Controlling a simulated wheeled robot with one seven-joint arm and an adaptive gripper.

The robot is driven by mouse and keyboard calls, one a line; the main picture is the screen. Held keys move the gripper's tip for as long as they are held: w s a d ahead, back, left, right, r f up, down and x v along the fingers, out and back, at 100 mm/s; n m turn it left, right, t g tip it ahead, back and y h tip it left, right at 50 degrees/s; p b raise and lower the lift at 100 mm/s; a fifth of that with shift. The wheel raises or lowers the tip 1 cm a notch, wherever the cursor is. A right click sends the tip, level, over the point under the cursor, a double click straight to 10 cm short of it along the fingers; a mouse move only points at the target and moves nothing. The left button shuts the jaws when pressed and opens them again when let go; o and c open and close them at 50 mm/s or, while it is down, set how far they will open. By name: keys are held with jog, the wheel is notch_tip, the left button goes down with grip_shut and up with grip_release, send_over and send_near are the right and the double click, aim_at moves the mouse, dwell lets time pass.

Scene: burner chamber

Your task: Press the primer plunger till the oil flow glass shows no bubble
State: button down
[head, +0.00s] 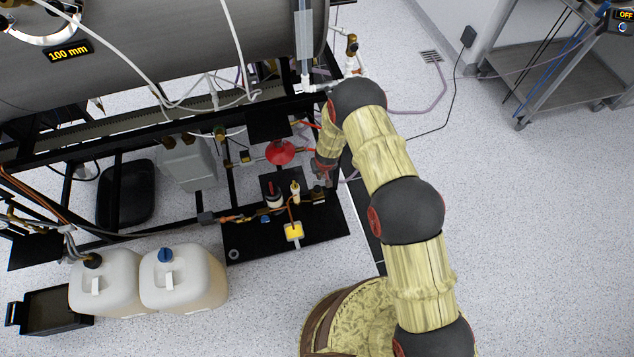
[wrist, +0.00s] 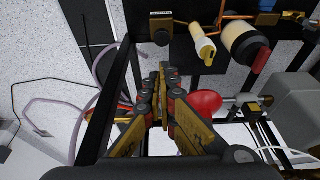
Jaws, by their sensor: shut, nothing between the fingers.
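My gripper (head: 322,178) is low at the right end of the black-framed rig in the head view, partly hidden by my wrist. In the wrist view its fingers (wrist: 165,72) are shut together and empty, apart from the fittings. Beyond the tips stand a cream cylinder with a yellow band (wrist: 203,46) and a wider cream and black cylinder with a red tab (wrist: 247,45). The pair also shows in the head view as the slim part (head: 295,190) and wide part (head: 274,199). I cannot tell which is the primer plunger. No oil flow glass or bubble can be made out.
A red rounded part (head: 281,152) is beside the gripper; it also shows in the wrist view (wrist: 205,103). A yellow-topped block (head: 294,231) sits on the black base plate (head: 325,232). Black frame bars surround the gripper. White jugs (head: 190,275) stand left.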

jog(key=shift+f, duration=0.1)
jog(key=b, duration=0.2)
send_over(319, 187)
notch_tip(319, 187, down, 9)
jog(key=shift+a+f, duration=0.15)
jog(key=shift+w+f+b, duration=0.1)
jog(key=shift+f+b, duration=1)
jog(key=shift+f, duration=1)
jog(key=shift+f+b, duration=1.1)
jog(key=shift+f, duration=0.75)
jog(key=shift+r, duration=0.2)
notch_tip(319, 187, up, 5)
jog(key=shift+f+p, duration=0.15)
jog(key=shift+p, duration=1.05)
jog(key=p+v, duration=0.2)
jog(key=v, duration=0.7)
